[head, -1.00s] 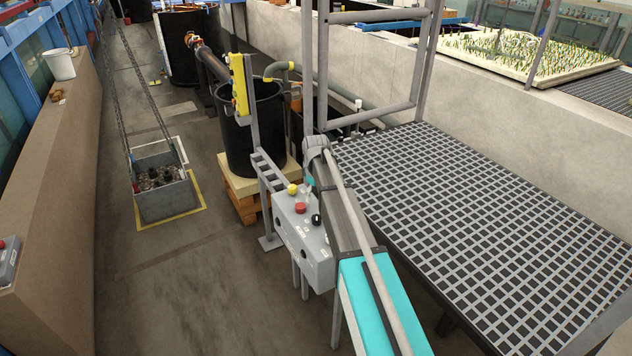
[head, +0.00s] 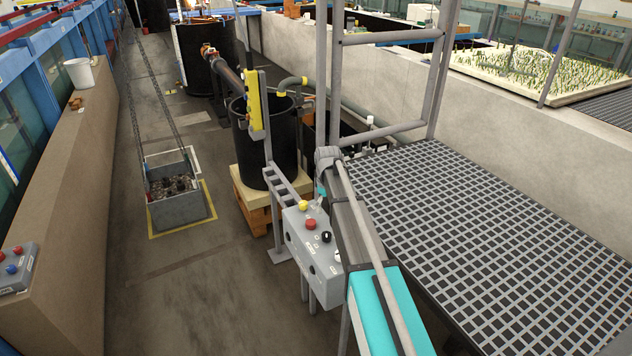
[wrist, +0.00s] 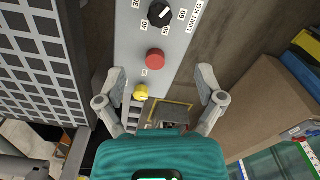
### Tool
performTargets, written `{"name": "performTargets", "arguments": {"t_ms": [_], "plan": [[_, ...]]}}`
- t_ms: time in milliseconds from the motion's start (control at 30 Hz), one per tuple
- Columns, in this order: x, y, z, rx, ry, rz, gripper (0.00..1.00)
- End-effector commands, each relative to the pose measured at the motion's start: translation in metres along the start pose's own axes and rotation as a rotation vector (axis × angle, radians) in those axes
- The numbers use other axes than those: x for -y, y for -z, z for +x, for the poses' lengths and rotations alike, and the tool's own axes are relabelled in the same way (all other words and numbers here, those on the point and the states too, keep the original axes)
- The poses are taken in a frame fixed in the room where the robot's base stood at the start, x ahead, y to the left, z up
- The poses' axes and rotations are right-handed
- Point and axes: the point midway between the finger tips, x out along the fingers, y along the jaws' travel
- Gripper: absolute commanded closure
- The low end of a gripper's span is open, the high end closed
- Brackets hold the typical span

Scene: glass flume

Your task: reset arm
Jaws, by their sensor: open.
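My gripper (wrist: 160,75) is open and empty in the wrist view, with its two grey fingers spread wide on either side of a turquoise body. Beyond the fingers is a grey control box (wrist: 130,25), with a black dial, a red button (wrist: 155,59) and a yellow button (wrist: 141,92). The yellow button shows between the fingers. I cannot clearly make out the gripper's fingers in the head view.
A black grating (head: 500,240) fills the right. A grey bin (head: 180,208) hangs on chains over a yellow-marked floor square. A black barrel (head: 272,150) stands on a pallet. A ledge (head: 60,230) on the left carries a button box (head: 14,268). The floor between is mostly clear.

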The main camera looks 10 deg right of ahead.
Motion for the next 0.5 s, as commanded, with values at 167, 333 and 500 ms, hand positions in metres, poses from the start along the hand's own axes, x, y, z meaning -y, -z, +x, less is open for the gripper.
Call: {"name": "performTargets", "arguments": {"t_ms": [167, 333, 500], "plan": [[0.003, -0.004, 0.000, 0.000, 0.000, 0.007, 0.13], [0.019, -0.025, 0.000, 0.000, 0.000, 0.052, 0.13], [0.049, -0.066, 0.000, 0.000, 0.000, 0.149, 0.13]]}}
